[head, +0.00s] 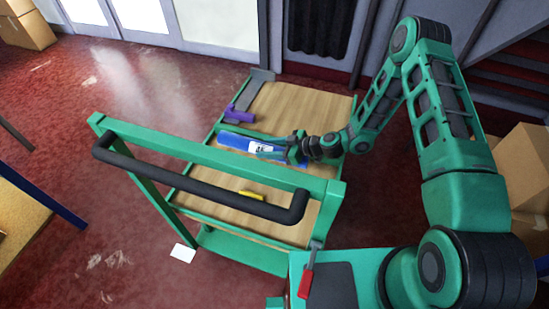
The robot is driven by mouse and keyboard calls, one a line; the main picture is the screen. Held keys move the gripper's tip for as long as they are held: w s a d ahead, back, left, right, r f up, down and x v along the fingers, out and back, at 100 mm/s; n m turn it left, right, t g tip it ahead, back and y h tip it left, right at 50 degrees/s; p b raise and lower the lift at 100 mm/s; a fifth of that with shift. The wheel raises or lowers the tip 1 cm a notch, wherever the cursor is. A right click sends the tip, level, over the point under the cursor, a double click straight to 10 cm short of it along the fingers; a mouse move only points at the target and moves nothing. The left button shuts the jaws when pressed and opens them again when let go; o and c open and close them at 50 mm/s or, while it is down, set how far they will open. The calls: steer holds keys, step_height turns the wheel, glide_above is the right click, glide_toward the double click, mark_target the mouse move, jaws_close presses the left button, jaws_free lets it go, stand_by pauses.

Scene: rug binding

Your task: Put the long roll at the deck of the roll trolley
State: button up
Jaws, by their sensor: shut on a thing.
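A long blue roll (234,141) with a white label lies crosswise over the wooden deck (302,101) of the roll trolley. My gripper (283,149) reaches in from the right and is shut on the roll near its right part. The gripper hides some of the roll. I cannot tell whether the roll touches the deck or hangs a little above it. The trolley has a green frame and a black push handle (198,181) on the near side.
On the deck are a purple tool (238,115), a grey piece (260,82) at the far left corner, and a small yellow item (251,195) nearer me. Cardboard boxes (525,165) stand at right. Red floor left of the trolley is mostly clear, with a white card (182,253).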

steer(key=shift+s+d+f, duration=0.1)
steer(key=shift+d+f, duration=0.5)
steer(key=shift+d, duration=0.25)
steer(key=shift+f, duration=1.85)
steer(key=o, duration=1.2)
steer(key=shift+f, duration=0.1)
steer(key=shift+o, duration=0.2)
steer(key=v, duration=1.2)
